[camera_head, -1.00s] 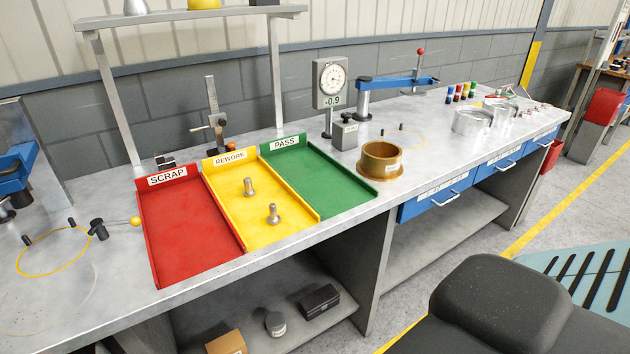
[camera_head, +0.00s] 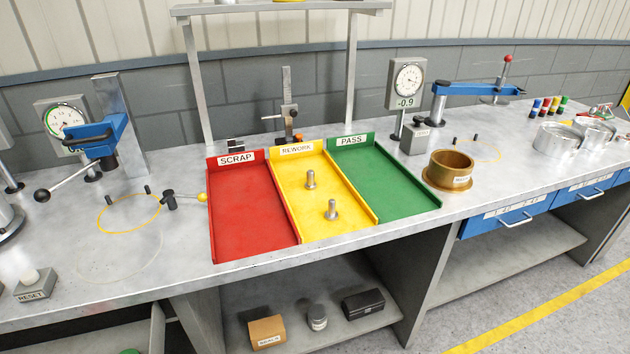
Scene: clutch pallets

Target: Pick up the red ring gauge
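I cannot make out a red ring gauge for certain. A row of several small cylinders (camera_head: 548,106) in different colours, one of them red, stands on the bench (camera_head: 500,178) at the far right. They are too small to tell whether any is a ring gauge. A brass-coloured ring-shaped part (camera_head: 450,172) with a flange and a label sits right of the green tray. Neither of my grippers is in view.
A red SCRAP tray (camera_head: 245,215), a yellow REWORK tray (camera_head: 345,213) with two bolts, and a green PASS tray (camera_head: 385,178) lie mid-bench. Dial gauge stands (camera_head: 407,85) and blue-armed fixtures (camera_head: 95,135) rise behind. Shiny metal rings (camera_head: 556,140) sit at right.

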